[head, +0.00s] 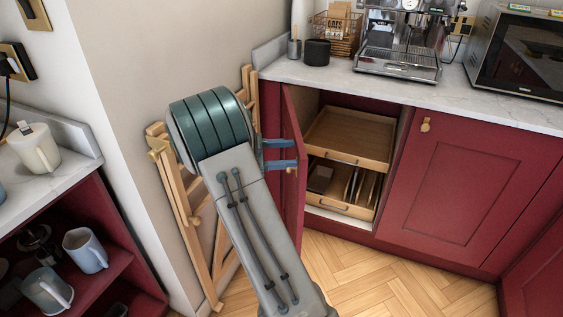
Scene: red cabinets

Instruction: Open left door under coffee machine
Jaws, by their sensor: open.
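The coffee machine (403,38) stands on the marble counter at the top. Below it, the left red door (292,150) stands swung well open and is seen nearly edge-on. The cabinet inside shows a wooden upper drawer (349,138) and a lower wooden drawer (342,200) holding upright boards. My gripper (294,154) is open, with its two blue fingers pointing right at the door's left side. The fingertips are at or very near the door; I cannot tell if they touch it. My arm hides part of the floor and wall.
The right red door (462,180) with a brass knob is shut. A wooden folding rack (185,215) leans on the wall close behind my arm. An open shelf with mugs (85,250) is at left. Wooden floor (390,270) is clear in front of the cabinet.

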